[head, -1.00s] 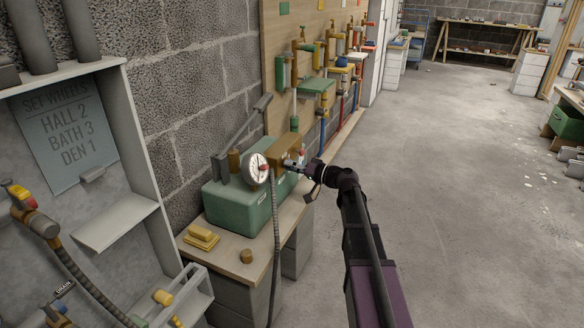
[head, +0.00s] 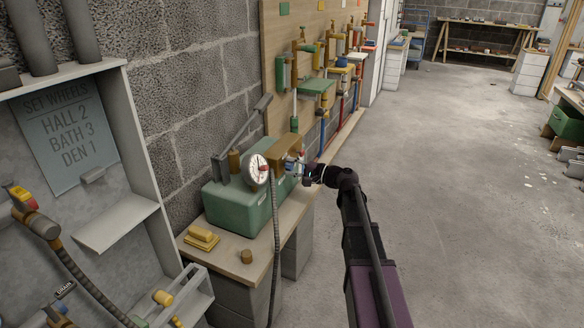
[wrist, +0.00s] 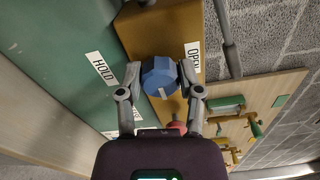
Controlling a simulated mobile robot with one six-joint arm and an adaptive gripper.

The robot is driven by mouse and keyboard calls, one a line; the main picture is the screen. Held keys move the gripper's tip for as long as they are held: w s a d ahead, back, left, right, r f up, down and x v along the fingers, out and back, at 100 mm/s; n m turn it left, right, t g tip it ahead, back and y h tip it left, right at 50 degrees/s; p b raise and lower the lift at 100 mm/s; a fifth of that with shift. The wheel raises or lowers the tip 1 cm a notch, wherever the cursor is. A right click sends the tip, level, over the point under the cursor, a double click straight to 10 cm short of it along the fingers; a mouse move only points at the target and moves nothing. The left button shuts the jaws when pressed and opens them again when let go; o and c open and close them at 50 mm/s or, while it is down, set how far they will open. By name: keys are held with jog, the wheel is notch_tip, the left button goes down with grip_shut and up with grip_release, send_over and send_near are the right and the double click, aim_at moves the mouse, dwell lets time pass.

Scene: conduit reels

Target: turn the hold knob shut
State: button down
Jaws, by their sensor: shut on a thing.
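The hold knob (wrist: 159,77) is a blue faceted knob with a pale mark on its face, on a brass-coloured block (wrist: 165,36) in the wrist view. My gripper (wrist: 160,82) is shut on it, one finger on each side. A "HOLD" label (wrist: 100,69) is to its left and a partly hidden "OPEN" label (wrist: 193,64) to its right. In the head view my gripper (head: 300,173) is at the brass block of the green pump box (head: 236,207), beside the round white gauge (head: 257,169). The knob is mostly hidden there.
A red part (wrist: 176,127) sits close beside the knob in the wrist view. A grey hose (head: 275,245) hangs from the gauge past the bench edge. The floor to the right is clear.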

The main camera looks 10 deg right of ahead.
jog(key=shift+a+m, duration=0.15)
jog(key=shift+m, duration=0.15)
jog(key=shift+c, duration=1.3)
grip_release()
jog(key=v, duration=1.2)
